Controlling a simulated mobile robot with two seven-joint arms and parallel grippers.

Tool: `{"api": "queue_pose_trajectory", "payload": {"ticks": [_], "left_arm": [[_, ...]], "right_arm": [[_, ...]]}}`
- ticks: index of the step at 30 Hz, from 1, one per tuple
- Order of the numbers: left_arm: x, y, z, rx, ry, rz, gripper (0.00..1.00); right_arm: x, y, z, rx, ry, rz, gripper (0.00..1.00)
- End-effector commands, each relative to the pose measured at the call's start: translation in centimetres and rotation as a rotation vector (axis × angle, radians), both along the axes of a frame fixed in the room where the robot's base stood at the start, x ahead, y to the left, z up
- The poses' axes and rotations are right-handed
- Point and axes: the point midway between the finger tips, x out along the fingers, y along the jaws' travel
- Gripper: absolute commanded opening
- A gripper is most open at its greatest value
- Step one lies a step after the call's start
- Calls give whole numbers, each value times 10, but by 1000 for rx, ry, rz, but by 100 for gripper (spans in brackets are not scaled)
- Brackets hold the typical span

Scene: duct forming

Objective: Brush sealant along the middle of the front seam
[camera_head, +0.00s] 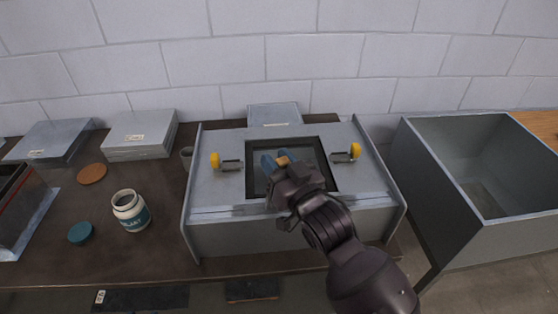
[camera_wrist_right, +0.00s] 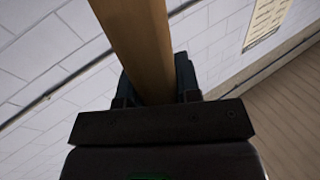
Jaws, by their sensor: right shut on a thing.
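The grey sheet-metal duct (camera_head: 225,180) stands on the dark bench, with a dark-framed opening in its top. Its front seam (camera_head: 225,210) runs across near the front edge; my right arm covers part of it. My right gripper (camera_head: 280,165) is over the opening, behind the seam, shut on a wooden handle (camera_head: 283,161), taken to be the brush's. The handle (camera_wrist_right: 138,45) also shows between the fingers in the right wrist view. The bristles are hidden. An open white sealant jar (camera_head: 130,211) stands left of the duct, its teal lid (camera_head: 80,233) beside it. My left gripper is not in view.
Two yellow-knobbed clamps (camera_head: 230,163) (camera_head: 346,154) sit either side of the opening. Grey metal boxes (camera_head: 140,135) and a round brown disc (camera_head: 92,173) lie at the left. A large open metal bin (camera_head: 440,185) stands at the right. A block wall closes the back.

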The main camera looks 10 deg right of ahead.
Motion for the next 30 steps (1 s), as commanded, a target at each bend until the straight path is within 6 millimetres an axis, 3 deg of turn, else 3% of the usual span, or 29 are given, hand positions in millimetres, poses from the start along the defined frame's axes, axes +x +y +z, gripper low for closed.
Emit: {"api": "queue_pose_trajectory", "payload": {"ticks": [16, 30], "left_arm": [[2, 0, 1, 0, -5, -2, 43], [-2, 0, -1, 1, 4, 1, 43]], "right_arm": [[1, 28, 0, 1, 7, 1, 0], [1, 29, 0, 0, 0, 0, 0]]}}
